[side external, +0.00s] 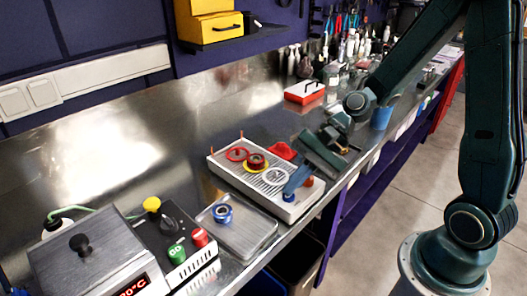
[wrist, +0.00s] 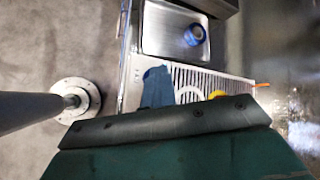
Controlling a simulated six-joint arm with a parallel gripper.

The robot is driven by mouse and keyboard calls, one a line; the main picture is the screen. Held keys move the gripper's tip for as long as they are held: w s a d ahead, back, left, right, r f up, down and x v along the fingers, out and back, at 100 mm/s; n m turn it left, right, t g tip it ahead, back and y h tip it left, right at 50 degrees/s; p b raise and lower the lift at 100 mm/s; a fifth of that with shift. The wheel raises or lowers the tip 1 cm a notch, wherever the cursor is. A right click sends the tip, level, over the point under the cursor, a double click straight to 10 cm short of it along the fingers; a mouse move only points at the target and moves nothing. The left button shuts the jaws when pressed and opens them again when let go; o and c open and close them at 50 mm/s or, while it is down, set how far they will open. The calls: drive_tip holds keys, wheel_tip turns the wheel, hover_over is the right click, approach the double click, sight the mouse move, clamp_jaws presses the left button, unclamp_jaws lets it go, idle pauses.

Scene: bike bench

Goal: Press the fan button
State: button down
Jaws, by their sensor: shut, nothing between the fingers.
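A black control box (side external: 172,232) stands at the front left of the bench in the side external view. It carries a green button (side external: 176,254) with a pale mark, a red button (side external: 200,238) and a yellow knob-like button (side external: 152,204). The mark is too small to read, so I cannot tell which is the fan button. My gripper (side external: 289,190) is shut and empty, with its blue fingers over the right end of a slatted tray, well to the right of the box.
The white slatted tray (side external: 228,173) holds several coloured rings. A metal tray (side external: 254,241) with a blue ring part (side external: 222,213) lies between it and the box. A heater-like unit (side external: 95,262) with a red display stands left of the box.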

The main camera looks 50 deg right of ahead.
drive_tip(key=shift+r, duration=0.4)
drive_tip(key=shift+r, duration=2.95)
drive_tip(key=s+d+r+n+t+h, duration=0.1)
drive_tip(key=s+d+r+n+h, duration=0.2)
drive_tip(key=s+n, duration=0.3)
drive_tip(key=s+d+r+n+t+h, duration=0.1)
drive_tip(key=s+d+r+n+h, duration=0.3)
drive_tip(key=s+d+n+h, duration=0.1)
drive_tip(key=s+n, duration=0.1)
drive_tip(key=s, duration=0.1)
drive_tip(key=shift+s+d+r+n+t+h, duration=0.15)
drive_tip(key=shift+s+d+n+t+h, duration=0.15)
drive_tip(key=shift+s+d+t+h, duration=0.1)
